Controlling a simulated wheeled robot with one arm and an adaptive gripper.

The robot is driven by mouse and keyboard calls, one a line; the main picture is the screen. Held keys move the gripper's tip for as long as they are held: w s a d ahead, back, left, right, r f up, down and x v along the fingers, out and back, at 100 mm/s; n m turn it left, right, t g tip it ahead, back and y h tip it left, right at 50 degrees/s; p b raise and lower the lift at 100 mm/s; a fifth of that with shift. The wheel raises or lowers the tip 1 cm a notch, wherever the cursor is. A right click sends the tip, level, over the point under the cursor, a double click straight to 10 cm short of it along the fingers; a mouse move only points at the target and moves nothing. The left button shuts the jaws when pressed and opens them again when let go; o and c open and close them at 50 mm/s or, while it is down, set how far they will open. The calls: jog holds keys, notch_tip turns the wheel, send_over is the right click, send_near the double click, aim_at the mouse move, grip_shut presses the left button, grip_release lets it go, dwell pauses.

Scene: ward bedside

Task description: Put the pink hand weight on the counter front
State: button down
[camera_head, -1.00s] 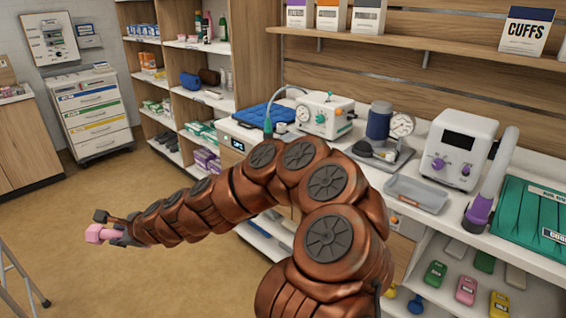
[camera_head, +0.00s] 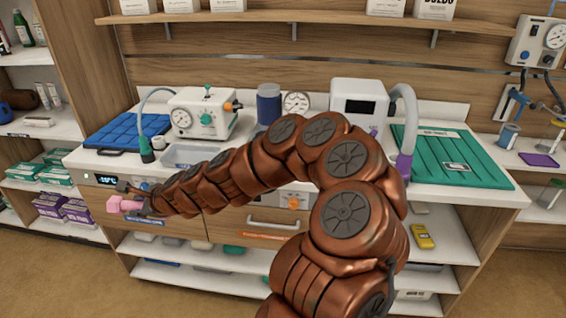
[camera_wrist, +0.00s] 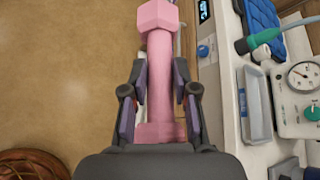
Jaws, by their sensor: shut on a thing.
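The pink hand weight (camera_wrist: 160,70) is held lengthwise between the fingers of my gripper (camera_wrist: 158,105) in the wrist view. One hexagonal end points away from the gripper and the other sits near the palm. In the head view the pink weight (camera_head: 120,204) shows at the end of my arm, in my gripper (camera_head: 145,203), in front of the drawer fronts at the left. The white counter (camera_head: 100,168) lies behind it. In the wrist view the counter edge (camera_wrist: 228,140) runs to the right of the gripper, with floor below and left.
The counter holds a blue pad (camera_head: 125,130), a clear tray (camera_head: 185,155), a white gauge device (camera_head: 203,115), a white monitor (camera_head: 358,103) and a green mat (camera_head: 455,155). A hose with a green end (camera_head: 146,148) stands between pad and tray. Shelves are underneath.

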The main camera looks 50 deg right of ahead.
jog(key=s+d+f+m+h+b, duration=0.1)
jog(key=s+d+b, duration=0.1)
jog(key=d, duration=1)
jog(key=s+d+m+h+b, duration=0.1)
jog(key=s+d+m+h, duration=0.15)
jog(key=d, duration=1.05)
jog(key=s+d+r+m+h+b, duration=0.1)
jog(key=s+d+r+h+b, duration=0.15)
jog(key=s+d, duration=1.55)
jog(key=shift+t+y, duration=0.4)
jog(key=shift+y, duration=0.1)
jog(key=w, duration=0.5)
jog(key=w+f+p, duration=0.1)
jog(key=w, duration=0.5)
jog(key=w+f, duration=0.1)
jog(key=w, duration=0.5)
jog(key=shift+w+d+f+p, duration=0.1)
jog(key=shift+w+d+p, duration=0.05)
jog(key=shift+d+p, duration=0.15)
jog(key=shift+f, duration=1.7)
jog(key=c, duration=0.9)
grip_release()
jog(key=shift+f, duration=0.1)
